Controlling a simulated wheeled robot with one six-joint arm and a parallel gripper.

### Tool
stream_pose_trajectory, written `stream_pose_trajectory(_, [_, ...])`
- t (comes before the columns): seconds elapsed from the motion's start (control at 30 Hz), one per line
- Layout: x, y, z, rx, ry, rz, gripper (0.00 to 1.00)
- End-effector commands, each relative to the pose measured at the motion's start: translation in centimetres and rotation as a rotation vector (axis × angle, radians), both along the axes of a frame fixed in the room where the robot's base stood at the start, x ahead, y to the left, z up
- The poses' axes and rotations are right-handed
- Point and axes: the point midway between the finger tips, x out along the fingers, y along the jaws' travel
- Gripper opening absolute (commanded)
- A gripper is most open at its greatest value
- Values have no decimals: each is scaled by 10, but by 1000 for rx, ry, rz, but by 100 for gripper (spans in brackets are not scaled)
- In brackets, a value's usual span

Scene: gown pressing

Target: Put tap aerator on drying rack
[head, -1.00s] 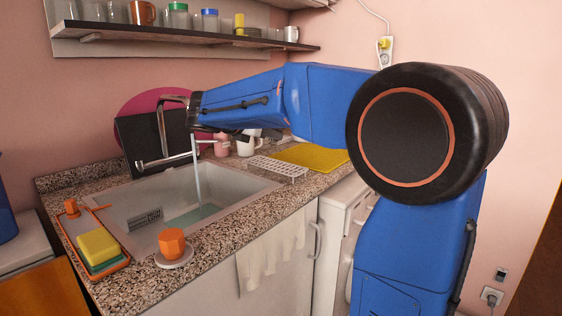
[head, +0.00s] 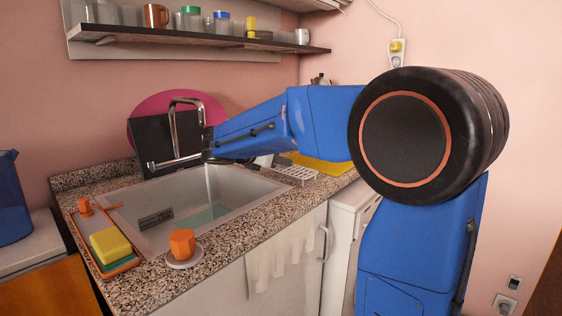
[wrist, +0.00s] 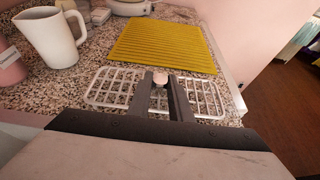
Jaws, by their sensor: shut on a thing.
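The tap aerator (wrist: 160,77) shows in the wrist view as a small pale, pinkish piece at the fingertips of my gripper (wrist: 161,84). The two dark fingers are shut on it. The drying rack, a white wire grid (wrist: 101,93), lies on the counter behind and around the fingers in this view. The aerator appears in front of the rack's middle; I cannot tell its height above it. In the head view, part of the white rack (head: 296,174) shows beside my blue arm, which hides my gripper and the aerator.
A ribbed yellow mat (wrist: 165,44) lies beyond the rack. A white jug (wrist: 50,38) and a pink cup (wrist: 8,65) stand left of it. The sink (head: 150,222) has a tap (head: 173,128) with water running.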

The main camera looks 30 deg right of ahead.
Motion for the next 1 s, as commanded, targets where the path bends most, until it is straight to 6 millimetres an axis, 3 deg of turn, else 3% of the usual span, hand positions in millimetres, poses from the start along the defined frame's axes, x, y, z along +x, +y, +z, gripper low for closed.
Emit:
stream_pose_trajectory(0.07, [0,0,-2,0,1,0,0])
stream_pose_trajectory(0.1, [0,0,-2,0,0,0,28])
stream_pose_trajectory(0.17, [0,0,-2,0,0,0,37])
stream_pose_trajectory(0.57, [-1,4,3,0,1,1,37])
stream_pose_trajectory(1.0, [-23,66,30,0,-1,4,37])
